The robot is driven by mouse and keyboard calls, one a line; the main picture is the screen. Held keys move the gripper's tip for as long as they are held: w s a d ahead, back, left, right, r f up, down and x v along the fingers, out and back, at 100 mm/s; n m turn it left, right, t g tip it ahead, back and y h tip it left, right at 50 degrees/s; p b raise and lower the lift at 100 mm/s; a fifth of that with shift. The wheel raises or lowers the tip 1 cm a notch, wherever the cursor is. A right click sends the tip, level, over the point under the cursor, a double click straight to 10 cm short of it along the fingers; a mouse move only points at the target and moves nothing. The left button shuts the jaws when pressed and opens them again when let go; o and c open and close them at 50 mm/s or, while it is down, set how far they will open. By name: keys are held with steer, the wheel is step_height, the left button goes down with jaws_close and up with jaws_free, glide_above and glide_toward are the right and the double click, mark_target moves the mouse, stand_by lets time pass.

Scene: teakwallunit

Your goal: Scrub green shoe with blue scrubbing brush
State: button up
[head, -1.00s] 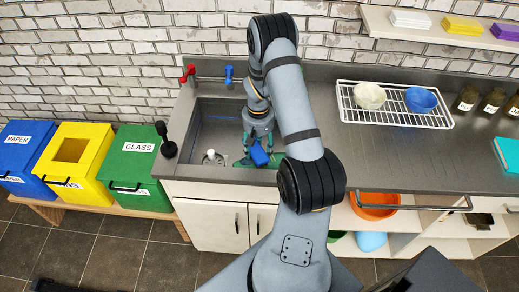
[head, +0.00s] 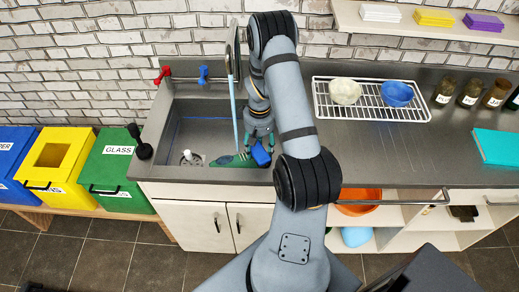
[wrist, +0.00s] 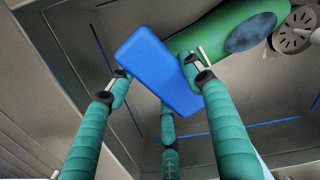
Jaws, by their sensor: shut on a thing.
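My gripper (head: 258,143) is shut on the blue scrubbing brush (head: 262,157), low over the front right part of the sink. In the wrist view the brush (wrist: 155,62) is a plain blue block between the teal fingers (wrist: 160,88). The green shoe (head: 228,161) lies in the sink near its front edge, just left of the brush. In the wrist view the shoe (wrist: 215,32) shows beyond the brush, its dark opening to the right. Brush and shoe overlap in view; I cannot tell whether they touch.
The sink (head: 195,130) has a drain with a white plug (head: 188,157) at left. A tall dark spout with a pale blue strip below (head: 234,100) stands close left of my arm. A dish rack (head: 370,113) with two bowls is to the right.

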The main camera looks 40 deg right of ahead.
steer(key=r, duration=0.3)
steer(key=r+p, duration=0.1)
steer(key=shift+w+a+r, duration=0.15)
steer(key=shift+a+r, duration=0.1)
steer(key=shift+r, duration=0.1)
steer(key=shift+r+p, duration=0.3)
steer(key=shift+r, duration=0.05)
step_height(320, 180, up, 2)
steer(key=shift+r+p, duration=0.1)
steer(key=shift+p, duration=0.65)
steer(key=shift+r+p, duration=0.35)
steer(key=shift+r, duration=0.2)
steer(key=shift+f, duration=0.1)
